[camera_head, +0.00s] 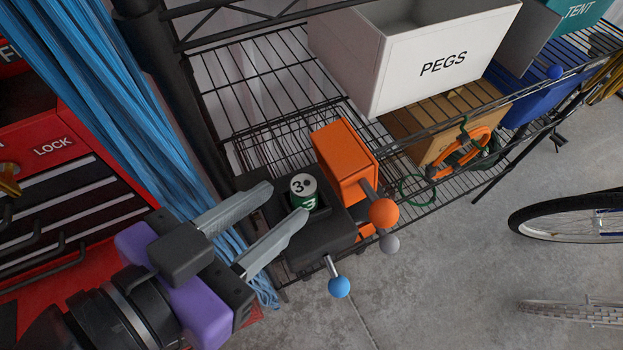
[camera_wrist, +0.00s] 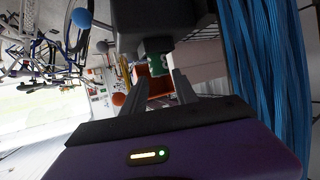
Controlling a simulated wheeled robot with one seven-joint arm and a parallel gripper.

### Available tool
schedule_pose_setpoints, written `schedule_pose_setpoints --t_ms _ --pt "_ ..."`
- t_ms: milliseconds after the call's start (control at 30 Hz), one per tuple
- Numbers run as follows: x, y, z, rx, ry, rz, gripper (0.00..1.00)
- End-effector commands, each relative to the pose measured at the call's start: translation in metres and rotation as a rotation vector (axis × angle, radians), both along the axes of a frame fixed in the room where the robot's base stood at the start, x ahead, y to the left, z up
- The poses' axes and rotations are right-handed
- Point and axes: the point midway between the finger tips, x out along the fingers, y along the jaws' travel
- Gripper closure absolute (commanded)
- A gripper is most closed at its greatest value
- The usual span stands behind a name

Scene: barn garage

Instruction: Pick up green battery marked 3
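The green battery (camera_head: 303,191) has a pale top marked 3. It stands upright in a black holder (camera_head: 322,232) on the wire shelf. My gripper (camera_head: 286,200) is open, with its two grey fingers pointing at the battery. The fingertips are close to the near side of the battery, one to its left and one just below it in the head view. In the wrist view the battery (camera_wrist: 158,65) shows between and beyond the fingers, partly hidden by dark parts. I cannot tell whether a finger touches it.
An orange box (camera_head: 343,155) with orange and grey knobs stands right beside the black holder. A blue knob (camera_head: 339,287) sticks out in front. Blue strands (camera_head: 120,95) hang at left by a red tool chest (camera_head: 50,150).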

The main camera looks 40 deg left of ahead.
Motion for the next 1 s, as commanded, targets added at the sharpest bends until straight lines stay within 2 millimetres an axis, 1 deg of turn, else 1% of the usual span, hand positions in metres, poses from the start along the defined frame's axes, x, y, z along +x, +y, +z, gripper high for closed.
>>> schedule_pose_setpoints --t_ms 167,400,533,733,767,800,933,1000 --pt "0.017 0.0 -0.005 -0.004 0.001 -0.001 0.65" --pt "0.048 0.002 -0.018 -0.004 0.0 -0.001 0.65" --pt "0.056 0.002 -0.022 -0.001 0.001 0.0 0.65" --pt "0.056 0.002 -0.022 0.0 0.0 0.001 0.65" --pt "0.056 0.002 -0.022 0.0 0.0 0.001 0.67" --pt "0.056 0.002 -0.022 0.0 0.0 0.001 0.75" --pt "0.056 0.002 -0.022 0.0 0.0 0.001 1.0" --pt "0.056 0.002 -0.022 0.0 0.0 0.001 1.0"
